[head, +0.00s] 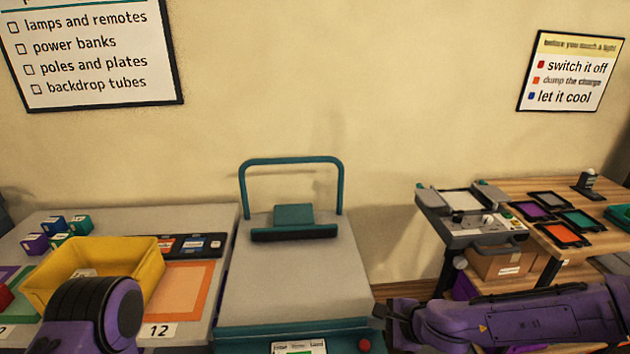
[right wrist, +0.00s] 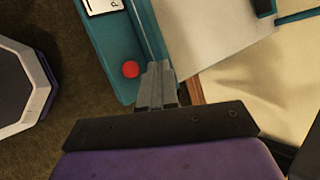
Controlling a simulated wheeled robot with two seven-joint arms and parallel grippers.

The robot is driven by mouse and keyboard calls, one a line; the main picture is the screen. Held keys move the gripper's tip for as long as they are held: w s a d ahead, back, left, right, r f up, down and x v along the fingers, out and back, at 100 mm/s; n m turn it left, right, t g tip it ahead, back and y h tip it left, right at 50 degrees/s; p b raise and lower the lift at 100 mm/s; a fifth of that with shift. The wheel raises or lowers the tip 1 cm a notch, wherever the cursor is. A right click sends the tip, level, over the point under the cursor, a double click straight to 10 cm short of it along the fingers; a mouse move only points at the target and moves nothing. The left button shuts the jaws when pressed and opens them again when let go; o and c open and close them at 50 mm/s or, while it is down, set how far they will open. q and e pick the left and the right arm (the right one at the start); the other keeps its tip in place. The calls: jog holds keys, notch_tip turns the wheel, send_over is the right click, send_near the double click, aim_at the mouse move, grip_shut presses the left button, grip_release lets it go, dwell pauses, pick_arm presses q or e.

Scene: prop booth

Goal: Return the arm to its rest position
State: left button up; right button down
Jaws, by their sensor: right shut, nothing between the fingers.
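My right arm (head: 530,315) is purple and reaches in from the right edge, lying nearly level across the lower right of the head view. Its gripper (head: 381,311) points left, beside the right front corner of the grey and teal cart (head: 290,270). In the right wrist view the grey fingers (right wrist: 157,84) are together with nothing between them, close to the cart's teal edge and its red button (right wrist: 131,69). A purple and black link of my left arm (head: 95,310) shows at the lower left. The left gripper is out of view.
A yellow bin (head: 95,262) and small colored cubes (head: 55,226) are on the left table. The right wooden table (head: 535,190) holds colored frames (head: 563,233). A grey device (head: 470,215) and a cardboard box (head: 497,262) stand beside it. A floor gap separates cart and right table.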

jog(key=s+d+f+n+g+h, duration=0.1)
jog(key=s+d+f+n+h, duration=0.2)
jog(key=s+f, duration=0.3)
jog(key=s+d+f+n+g+h, duration=0.1)
jog(key=s+d+f+n, duration=0.3)
jog(key=s, duration=0.9)
jog(key=s+d+f+n+g+h, duration=0.2)
jog(key=s+d+f+n+h, duration=0.2)
jog(key=s+f, duration=0.5)
jog(key=shift+s+d+f+h+b, duration=0.15)
jog(key=shift+s+d+h+b, duration=0.3)
jog(key=shift+d, duration=0.75)
